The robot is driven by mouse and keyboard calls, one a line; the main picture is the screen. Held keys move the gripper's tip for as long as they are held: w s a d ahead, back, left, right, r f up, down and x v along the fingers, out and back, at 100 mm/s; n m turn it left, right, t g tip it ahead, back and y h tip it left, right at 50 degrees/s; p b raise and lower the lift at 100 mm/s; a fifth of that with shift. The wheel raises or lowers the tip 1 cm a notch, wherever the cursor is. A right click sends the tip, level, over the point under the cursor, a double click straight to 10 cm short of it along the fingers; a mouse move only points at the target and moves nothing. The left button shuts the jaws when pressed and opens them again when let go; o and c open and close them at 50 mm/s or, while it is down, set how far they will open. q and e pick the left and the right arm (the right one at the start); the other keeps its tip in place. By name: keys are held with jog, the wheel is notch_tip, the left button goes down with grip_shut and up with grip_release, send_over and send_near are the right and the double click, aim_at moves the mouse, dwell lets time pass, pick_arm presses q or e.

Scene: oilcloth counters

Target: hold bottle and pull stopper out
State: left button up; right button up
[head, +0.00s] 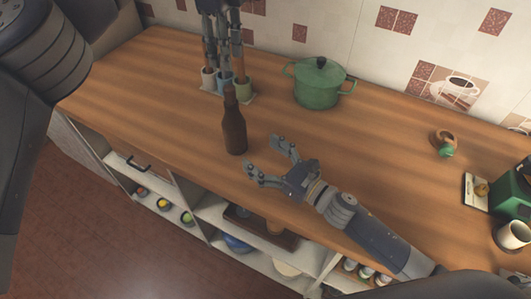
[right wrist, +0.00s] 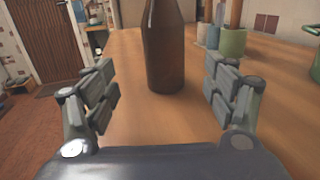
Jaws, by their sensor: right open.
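A dark brown bottle (head: 234,132) stands upright on the wooden counter. It also shows in the right wrist view (right wrist: 165,50), where its top is cut off. A stopper cannot be made out clearly at its narrow top. My right gripper (head: 262,153) is open and empty, low over the counter to the right of the bottle. Its fingers point at the bottle, which appears between them in the right wrist view but a little beyond the tips. My left gripper (head: 221,45) hangs at the top edge of the head view, above the bottle's top; its fingers are dark and blurred with things behind.
Small pots with brown-handled utensils, one green (head: 243,90), stand behind the bottle. A green lidded pot (head: 318,88) stands at the back. A white cup (head: 514,235) is at the far right. The counter's middle right is clear; its front edge (head: 180,160) is close.

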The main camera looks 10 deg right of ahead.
aim_at(243, 138)
jog(key=shift+w+d, duration=0.1)
jog(key=shift+w, duration=0.2)
pick_arm(q)
jog(key=shift+s+a, duration=0.1)
pick_arm(e)
jog(key=shift+w+a, duration=0.25)
jog(key=shift+w, duration=0.05)
jog(key=x, duration=0.9)
jog(key=shift+w+a, duration=0.25)
jog(key=shift+w, duration=0.05)
jog(key=shift+c, duration=0.4)
jog(key=c, duration=1.5)
